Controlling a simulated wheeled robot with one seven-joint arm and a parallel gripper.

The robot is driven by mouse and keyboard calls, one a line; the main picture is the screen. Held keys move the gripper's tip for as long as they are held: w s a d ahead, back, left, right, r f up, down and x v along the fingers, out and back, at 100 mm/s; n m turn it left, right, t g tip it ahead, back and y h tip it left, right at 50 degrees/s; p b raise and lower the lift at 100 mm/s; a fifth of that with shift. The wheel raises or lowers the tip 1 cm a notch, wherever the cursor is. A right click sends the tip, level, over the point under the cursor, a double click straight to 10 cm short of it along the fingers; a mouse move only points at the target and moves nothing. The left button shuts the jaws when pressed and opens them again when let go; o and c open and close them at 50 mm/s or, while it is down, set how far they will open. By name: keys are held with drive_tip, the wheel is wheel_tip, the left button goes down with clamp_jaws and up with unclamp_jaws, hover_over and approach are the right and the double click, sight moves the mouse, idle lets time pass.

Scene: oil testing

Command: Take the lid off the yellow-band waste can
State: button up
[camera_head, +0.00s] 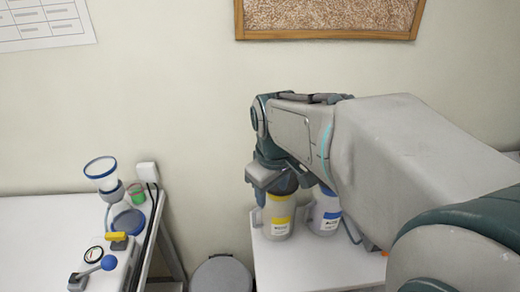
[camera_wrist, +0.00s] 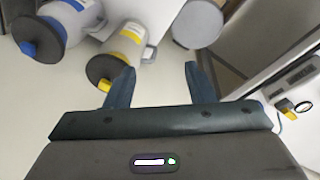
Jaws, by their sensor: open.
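The yellow-band waste can (camera_head: 279,214) stands on the white table, a light can with a yellow band and label. It also shows in the wrist view (camera_wrist: 128,42). Its dark lid (camera_wrist: 104,70) is on the can and has a yellow knob (camera_wrist: 105,86). My gripper (camera_wrist: 160,66) is open and empty. In the wrist view the knob is just left of the left finger, outside the gap between the fingers.
A blue-band can (camera_head: 325,210) stands close to the right of the yellow-band can in the head view. A grey round bin (camera_head: 222,274) is left of the white table (camera_head: 305,262). Another bench (camera_head: 40,225) at left holds glassware and an instrument. The wall is behind.

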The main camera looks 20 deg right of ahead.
drive_tip(key=w+d+r+n+g+p, duration=0.1)
drive_tip(key=w+d+r+n+p, duration=0.1)
drive_tip(key=w+d+n, duration=0.45)
drive_tip(key=w+d+r+n+g+p, duration=0.1)
drive_tip(key=w+d+r+n, duration=0.2)
drive_tip(key=w, duration=0.7)
drive_tip(key=shift+n+y, duration=0.3)
drive_tip(key=shift+n, duration=0.35)
drive_tip(key=f, duration=0.5)
drive_tip(key=f+p, duration=0.1)
drive_tip(key=f, duration=0.4)
drive_tip(key=shift+w+a, duration=0.15)
drive_tip(key=shift+a, duration=0.05)
drive_tip(key=shift+f+p, duration=0.7)
drive_tip(key=shift+f, duration=1.9)
drive_tip(key=c, duration=1.1)
